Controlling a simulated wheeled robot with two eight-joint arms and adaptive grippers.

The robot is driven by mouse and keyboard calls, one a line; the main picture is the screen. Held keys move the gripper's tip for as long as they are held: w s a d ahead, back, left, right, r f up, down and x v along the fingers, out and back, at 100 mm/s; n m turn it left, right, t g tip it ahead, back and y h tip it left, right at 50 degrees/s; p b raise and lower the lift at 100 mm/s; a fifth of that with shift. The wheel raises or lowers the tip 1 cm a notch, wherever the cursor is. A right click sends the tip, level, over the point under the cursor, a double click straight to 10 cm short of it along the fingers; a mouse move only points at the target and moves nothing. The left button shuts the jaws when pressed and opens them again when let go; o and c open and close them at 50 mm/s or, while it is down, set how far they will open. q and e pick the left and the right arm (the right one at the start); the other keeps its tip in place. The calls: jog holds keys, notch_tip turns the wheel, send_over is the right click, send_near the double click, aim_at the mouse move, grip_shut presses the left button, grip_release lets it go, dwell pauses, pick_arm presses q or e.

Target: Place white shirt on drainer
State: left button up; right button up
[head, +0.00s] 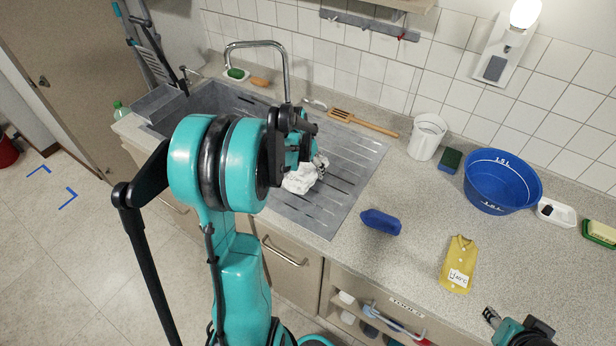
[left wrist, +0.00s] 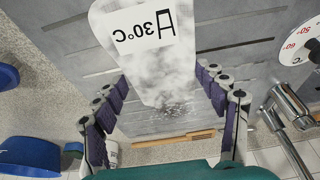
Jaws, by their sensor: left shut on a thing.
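The white shirt (head: 299,181) is over the grey ribbed drainer (head: 345,175) beside the sink. In the left wrist view the shirt (left wrist: 165,72) carries a 30°C label and has grey smudges. My left gripper (head: 312,164) is shut on the shirt, with its purple-padded fingers on either side of it in the left wrist view (left wrist: 160,105). I cannot tell whether the shirt touches the drainer. My right gripper (head: 492,318) is at the lower right edge, over the counter; its jaws are too small and cut off to judge.
The tap (head: 257,45) arches behind the sink. A wooden spatula (head: 362,123) lies at the drainer's back edge. A white cup (head: 427,136), blue basin (head: 501,181), blue shirt-like item (head: 381,221) and yellow shirt (head: 458,264) are on the counter, with bare room between them.

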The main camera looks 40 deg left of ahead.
aim_at(308, 174)
pick_arm(q)
notch_tip(308, 174, down, 4)
jog(key=shift+w+r+b, duration=0.1)
jog(key=shift+r+b, duration=0.05)
jog(key=shift+b, duration=0.55)
jog(key=shift+a+f, duration=0.1)
jog(key=shift+f, duration=0.1)
jog(key=shift+f, duration=0.2)
jog(key=o, duration=1.5)
jog(key=shift+o, duration=0.2)
jog(key=shift+r, duration=0.1)
